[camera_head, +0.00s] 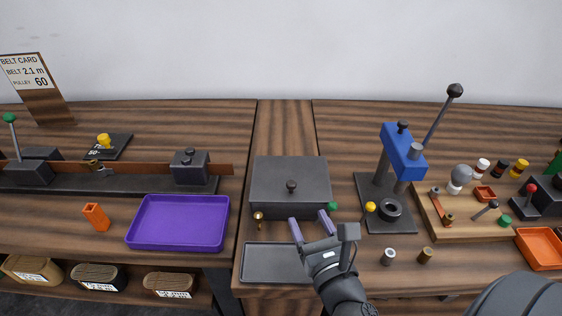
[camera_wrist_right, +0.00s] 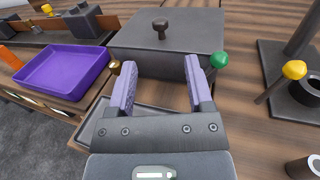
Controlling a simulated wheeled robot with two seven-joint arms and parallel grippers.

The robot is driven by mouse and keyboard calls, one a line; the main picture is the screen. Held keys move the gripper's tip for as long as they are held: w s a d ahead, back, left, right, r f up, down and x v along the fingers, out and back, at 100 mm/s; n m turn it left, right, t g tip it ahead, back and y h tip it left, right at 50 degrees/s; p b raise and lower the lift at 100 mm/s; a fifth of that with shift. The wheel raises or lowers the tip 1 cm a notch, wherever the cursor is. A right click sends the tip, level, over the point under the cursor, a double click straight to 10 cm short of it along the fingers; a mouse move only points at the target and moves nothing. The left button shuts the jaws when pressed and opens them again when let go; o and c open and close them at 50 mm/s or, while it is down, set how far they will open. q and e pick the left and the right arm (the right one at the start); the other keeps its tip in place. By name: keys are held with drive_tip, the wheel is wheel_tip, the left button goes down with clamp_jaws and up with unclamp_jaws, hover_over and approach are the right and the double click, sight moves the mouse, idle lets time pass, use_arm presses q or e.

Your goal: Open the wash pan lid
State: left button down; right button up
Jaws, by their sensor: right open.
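The wash pan (camera_head: 290,207) is a dark grey box in the middle of the table, with its flat lid (camera_head: 268,173) shut on top. A dark knob (camera_head: 291,186) stands on the lid near its front edge; the knob (camera_wrist_right: 160,28) and lid (camera_wrist_right: 205,32) also show in the right wrist view. My right gripper (camera_head: 310,222) is open and empty, just in front of the pan's front wall and lower than the knob. Its purple fingers (camera_wrist_right: 161,73) point toward the pan. My left gripper is not in view.
A dark grey tray (camera_head: 262,277) lies in front of the pan. A small brass knob (camera_head: 258,217) and a green knob (camera_head: 332,206) flank the pan's front. A purple tray (camera_head: 180,240) is left; a blue press (camera_head: 400,152) with a yellow-knobbed lever (camera_head: 370,207) stands right.

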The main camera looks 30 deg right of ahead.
sight(293, 187)
drive_tip(key=x, duration=1)
drive_tip(key=shift+w+r+p, duration=0.1)
drive_tip(key=shift+w+p, duration=0.05)
drive_tip(key=shift+p, duration=0.25)
clamp_jaws()
idle(0.8)
